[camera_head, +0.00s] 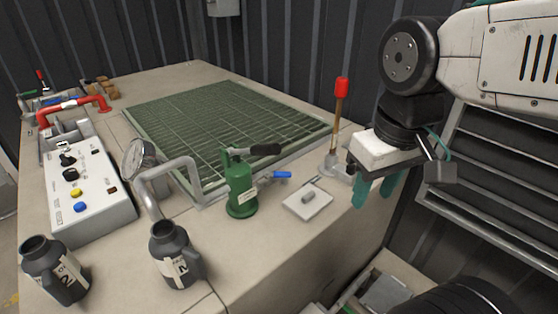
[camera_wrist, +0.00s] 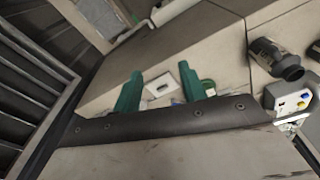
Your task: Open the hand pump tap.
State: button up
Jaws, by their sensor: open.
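The hand pump (camera_head: 240,190) is a small green body with a black lever handle (camera_head: 264,150), standing on the beige bench top. Its tap has a blue handle (camera_head: 282,175) on a short metal outlet at the pump's right side. My gripper (camera_head: 374,190) hangs to the right of the pump and tap, over the bench's right edge, with teal fingers apart and nothing between them. In the wrist view my gripper's fingers (camera_wrist: 168,92) frame a white plate, and a bit of the green pump (camera_wrist: 208,84) and blue tap handle show beside the right finger, mostly hidden.
A white plate with a grey knob (camera_head: 307,201) lies right of the pump. A red-topped upright lever (camera_head: 341,100) stands behind it, close to my gripper. Two dark bottles (camera_head: 175,255) (camera_head: 55,270), a bent grey pipe (camera_head: 172,172) and a control box (camera_head: 85,190) stand left. A green grate (camera_head: 215,125) lies behind.

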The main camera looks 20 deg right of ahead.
jog(key=w+n, duration=0.3)
jog(key=w, duration=0.6)
jog(key=n+g, duration=0.1)
jog(key=n, duration=0.9)
send_over(284, 173)
notch_tip(284, 173, down, 13)
jog(key=shift+r, duration=0.15)
notch_tip(284, 173, down, 8)
jog(key=shift+r, duration=0.2)
grip_shut()
